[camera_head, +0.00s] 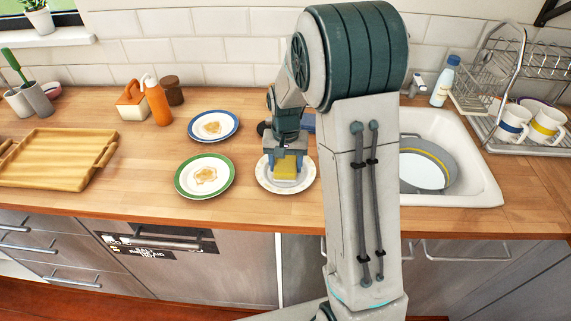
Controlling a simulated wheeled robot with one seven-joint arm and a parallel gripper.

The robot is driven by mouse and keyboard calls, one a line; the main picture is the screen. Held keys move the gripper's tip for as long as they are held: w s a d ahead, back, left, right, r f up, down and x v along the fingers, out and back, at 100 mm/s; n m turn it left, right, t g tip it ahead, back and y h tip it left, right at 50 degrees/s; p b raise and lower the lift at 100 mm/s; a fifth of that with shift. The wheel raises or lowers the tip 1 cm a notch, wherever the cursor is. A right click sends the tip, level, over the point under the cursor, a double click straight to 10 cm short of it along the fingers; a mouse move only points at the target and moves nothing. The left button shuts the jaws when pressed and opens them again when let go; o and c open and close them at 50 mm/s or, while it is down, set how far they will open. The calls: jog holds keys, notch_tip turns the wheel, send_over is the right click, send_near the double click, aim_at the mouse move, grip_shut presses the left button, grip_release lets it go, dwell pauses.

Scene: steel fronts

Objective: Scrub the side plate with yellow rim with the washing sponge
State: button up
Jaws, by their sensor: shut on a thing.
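My gripper (286,153) is shut on the yellow washing sponge (286,170) and points down over a pale plate (264,180) on the wooden counter. The sponge is over the middle of this plate; whether it touches the surface I cannot tell. The plate's rim looks cream with faint marks, and its far part is hidden by my gripper. A round grey dish with a yellow band near its rim (440,155) and a white middle lies tilted in the sink.
A green-rimmed plate (181,185) and a blue-rimmed plate (232,132), both with food residue, lie to the left. An orange bottle (157,104) stands behind them. A wooden tray (45,175) is at far left. The white sink (485,185) and dish rack (505,135) are right.

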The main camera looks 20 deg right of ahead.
jog(key=shift+r, duration=0.1)
notch_tip(320, 180, up, 8)
jog(key=p, duration=0.5)
jog(key=shift+p, duration=0.3)
jog(key=shift+f, duration=0.2)
jog(key=shift+w+d+f+b, duration=0.1)
jog(key=shift+w+f+b, duration=0.1)
jog(key=shift+f+b, duration=0.8)
jog(key=shift+w+f+b, duration=0.15)
jog(key=shift+f+b, duration=0.55)
jog(key=shift+f, duration=0.45)
jog(key=shift+w+d+f+b, duration=0.1)
jog(key=shift+w+f+b, duration=0.1)
jog(key=shift+f+b, duration=0.8)
jog(key=shift+f+b, duration=0.4)
jog(key=shift+f, duration=0.45)
jog(key=shift+s+a+r+b, duration=0.1)
jog(key=shift+s+a, duration=0.1)
jog(key=shift+s, duration=0.4)
jog(key=shift+s+a+b, duration=0.1)
jog(key=shift+s+a, duration=0.15)
jog(key=shift+s, duration=0.35)
jog(key=shift+s+a+r+b, duration=0.1)
jog(key=shift+s+a, duration=0.1)
jog(key=shift+s, duration=0.4)
jog(key=shift+f, duration=0.1)
